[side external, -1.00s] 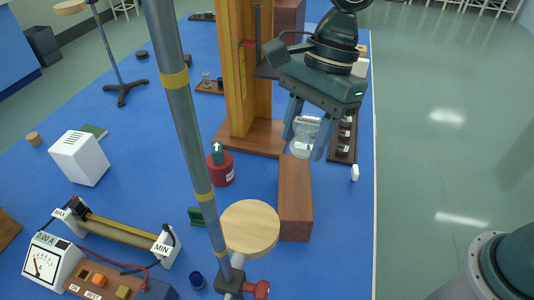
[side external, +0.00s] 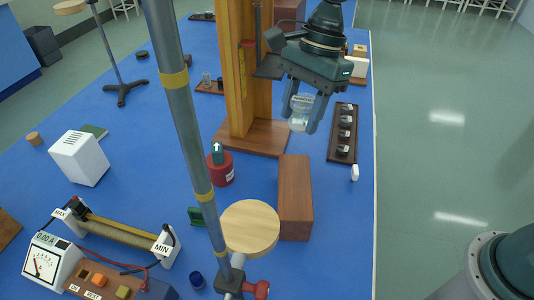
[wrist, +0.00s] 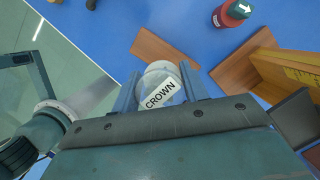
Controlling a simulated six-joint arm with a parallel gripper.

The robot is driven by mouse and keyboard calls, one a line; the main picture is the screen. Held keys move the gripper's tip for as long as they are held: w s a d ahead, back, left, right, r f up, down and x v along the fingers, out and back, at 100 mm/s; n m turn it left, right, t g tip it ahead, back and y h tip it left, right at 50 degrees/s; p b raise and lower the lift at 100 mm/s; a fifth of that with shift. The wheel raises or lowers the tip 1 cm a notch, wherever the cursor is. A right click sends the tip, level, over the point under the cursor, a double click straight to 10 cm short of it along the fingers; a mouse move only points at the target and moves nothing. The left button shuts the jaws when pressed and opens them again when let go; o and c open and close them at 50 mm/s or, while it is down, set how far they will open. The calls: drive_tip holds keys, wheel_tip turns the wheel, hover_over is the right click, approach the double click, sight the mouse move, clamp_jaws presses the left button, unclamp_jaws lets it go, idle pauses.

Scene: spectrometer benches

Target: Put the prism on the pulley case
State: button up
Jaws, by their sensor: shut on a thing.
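My gripper (side external: 302,116) is shut on a clear glass piece (side external: 301,112) with a white CROWN label, which appears to be the prism. The glass also shows in the wrist view (wrist: 163,86), between my two fingers (wrist: 161,90). It is held above the bench, behind the long brown wooden box (side external: 295,198) in the side view. That box may be the pulley case; I see no label naming it. It also shows in the wrist view (wrist: 164,47), beyond the glass and apart from it.
A tall wooden stand (side external: 246,70) rises left of my gripper. A dark rack (side external: 343,135) with several small pieces lies to its right. A red bottle (side external: 221,170) and a round wooden disc (side external: 249,228) are left of the box. A grey pole (side external: 185,110) crosses the foreground.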

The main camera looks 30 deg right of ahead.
hover_over(290, 187)
drive_tip(key=f, duration=0.8)
drive_tip(key=d+f, duration=0.1)
drive_tip(key=f, duration=0.3)
drive_tip(key=shift+f, duration=0.2)
drive_tip(key=shift+f, duration=0.1)
drive_tip(key=shift+f, duration=2.05)
drive_tip(key=shift+f, duration=0.1)
drive_tip(key=o, duration=1)
drive_tip(key=shift+o, duration=0.2)
drive_tip(key=v, duration=1.2)
